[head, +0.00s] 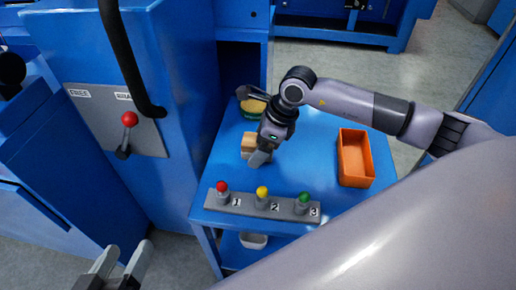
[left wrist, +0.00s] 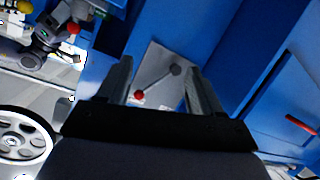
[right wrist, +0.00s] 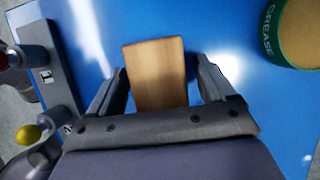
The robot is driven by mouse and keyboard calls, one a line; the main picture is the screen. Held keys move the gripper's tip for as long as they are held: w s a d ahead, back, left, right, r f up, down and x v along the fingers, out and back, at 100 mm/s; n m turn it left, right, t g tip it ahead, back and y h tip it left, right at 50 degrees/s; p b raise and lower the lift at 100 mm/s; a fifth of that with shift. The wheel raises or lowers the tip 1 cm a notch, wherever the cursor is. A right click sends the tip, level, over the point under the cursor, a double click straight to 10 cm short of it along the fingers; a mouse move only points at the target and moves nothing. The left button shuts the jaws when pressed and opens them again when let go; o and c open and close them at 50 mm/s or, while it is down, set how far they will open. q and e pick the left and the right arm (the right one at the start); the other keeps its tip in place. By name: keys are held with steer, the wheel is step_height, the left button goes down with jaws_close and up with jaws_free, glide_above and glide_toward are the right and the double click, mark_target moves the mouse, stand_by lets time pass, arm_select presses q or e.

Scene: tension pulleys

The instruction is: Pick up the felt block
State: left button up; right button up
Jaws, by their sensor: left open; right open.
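The felt block (head: 248,143) is a tan block with a wood-grain face, lying on the blue table. In the right wrist view the felt block (right wrist: 155,72) lies between the two fingers of my right gripper (right wrist: 162,75), with gaps on both sides at the fingertips. In the head view my right gripper (head: 260,158) is over the block and partly hides it. It is open and holds nothing. My left gripper (head: 118,266) is open and empty at the lower left, away from the table.
A green grease tin (head: 253,107) stands just behind the block. An orange tray (head: 355,158) is on the table's right. A grey panel (head: 262,205) with red, yellow and green knobs lies along the front. A blue cabinet with a red-knobbed lever (head: 129,121) rises at left.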

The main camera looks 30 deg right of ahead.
mark_target(252, 139)
steer(key=shift+r, duration=0.1)
steer(key=c, duration=1.1)
arm_select(q)
steer(key=shift+r, duration=0.1)
arm_select(e)
step_height(252, 139, up, 6)
steer(key=shift+f+p, duration=0.1)
steer(key=shift+p, duration=0.95)
arm_select(q)
steer(key=a+p, duration=0.1)
steer(key=a+y+p, duration=0.1)
steer(key=s+a+r+y+p, duration=0.1)
steer(key=shift+m+g+p, duration=0.3)
steer(key=shift+p, duration=0.1)
arm_select(e)
step_height(252, 139, up, 14)
steer(key=shift+r, duration=0.1)
